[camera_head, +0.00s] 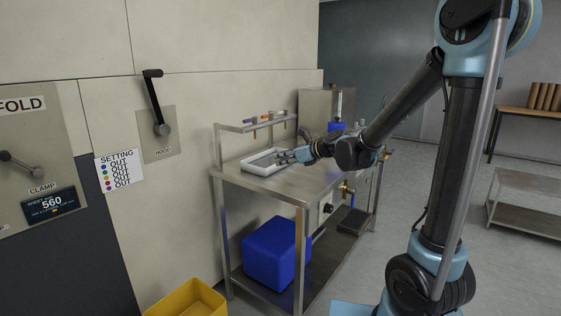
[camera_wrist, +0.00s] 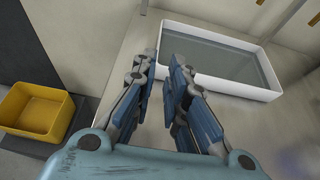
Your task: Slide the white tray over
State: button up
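The white tray (camera_head: 247,166) is a shallow rectangular tray with a grey inside floor. It lies flat on the steel table near the wall. In the wrist view the tray (camera_wrist: 228,87) fills the upper right. My gripper (camera_head: 281,157) is low at the tray's right side in the head view. In the wrist view my gripper (camera_wrist: 162,66) has a gap between its fingers. The tray's near-left wall shows in that gap, one finger on each side of it in the picture. I cannot tell whether the fingers touch the wall.
The steel table (camera_head: 295,187) has bare top to the right of the tray. A raised shelf (camera_head: 247,126) with small coloured items stands behind it. A blue bin (camera_head: 270,252) sits on the lower shelf. A yellow bin (camera_head: 190,300) stands on the floor, also in the wrist view (camera_wrist: 37,111).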

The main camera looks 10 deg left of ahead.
jog(key=shift+a, duration=0.15)
jog(key=x, duration=1.7)
jog(key=shift+w, duration=0.15)
grip_shut()
